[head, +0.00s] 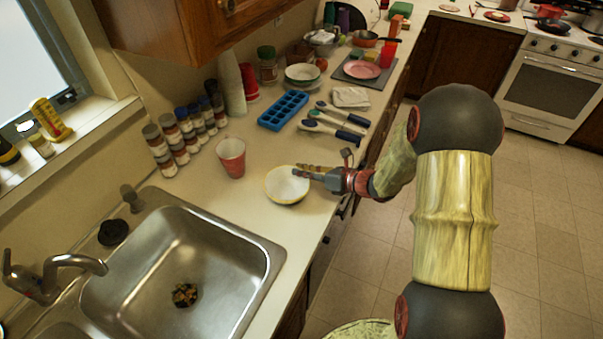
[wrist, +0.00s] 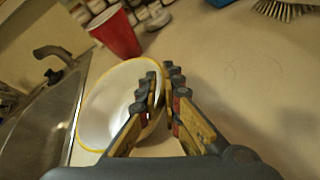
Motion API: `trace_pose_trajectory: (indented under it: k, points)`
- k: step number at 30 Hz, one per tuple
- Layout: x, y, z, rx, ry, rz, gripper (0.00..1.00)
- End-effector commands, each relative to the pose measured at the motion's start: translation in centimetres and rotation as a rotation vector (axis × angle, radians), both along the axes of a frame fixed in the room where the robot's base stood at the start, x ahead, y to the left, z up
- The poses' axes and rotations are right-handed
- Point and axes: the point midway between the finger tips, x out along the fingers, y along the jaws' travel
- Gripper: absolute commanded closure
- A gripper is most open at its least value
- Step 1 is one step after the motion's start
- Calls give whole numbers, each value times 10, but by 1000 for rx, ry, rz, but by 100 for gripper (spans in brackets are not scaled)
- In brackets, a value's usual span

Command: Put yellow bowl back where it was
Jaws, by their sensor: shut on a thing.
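The yellow bowl (head: 287,186) is white inside with a yellow rim. It is at the counter between the sink and the red cup, and I cannot tell whether it touches the surface. In the wrist view the bowl (wrist: 98,112) looks tilted, with its right wall between my fingers. My gripper (head: 305,172) reaches in from the right and is shut on the bowl's rim. In the wrist view the fingers of my gripper (wrist: 163,95) are close together, one inside the bowl and one outside.
A red cup (head: 231,157) stands just behind the bowl. The steel sink (head: 262,262) lies at the front left. Spice jars (head: 171,137), a blue ice tray (head: 283,110) and brushes (head: 335,127) stand or lie farther back. Bare counter lies right of the bowl in the wrist view.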

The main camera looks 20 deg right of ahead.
Motion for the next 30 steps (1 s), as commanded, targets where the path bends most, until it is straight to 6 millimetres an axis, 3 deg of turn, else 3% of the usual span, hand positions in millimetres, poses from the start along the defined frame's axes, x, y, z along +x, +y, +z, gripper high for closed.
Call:
trace_pose_trajectory:
  k: [5, 6, 15, 26, 30]
  points:
    - [0, 0, -2, 0, -1, 0, 100]
    - [0, 0, -3, 1, 1, 0, 92]
    - [0, 0, -2, 1, 1, 0, 75]
    - [-1, 0, 2, 0, 0, 0, 75]
    - [-12, -12, 8, 0, 0, -5, 75]
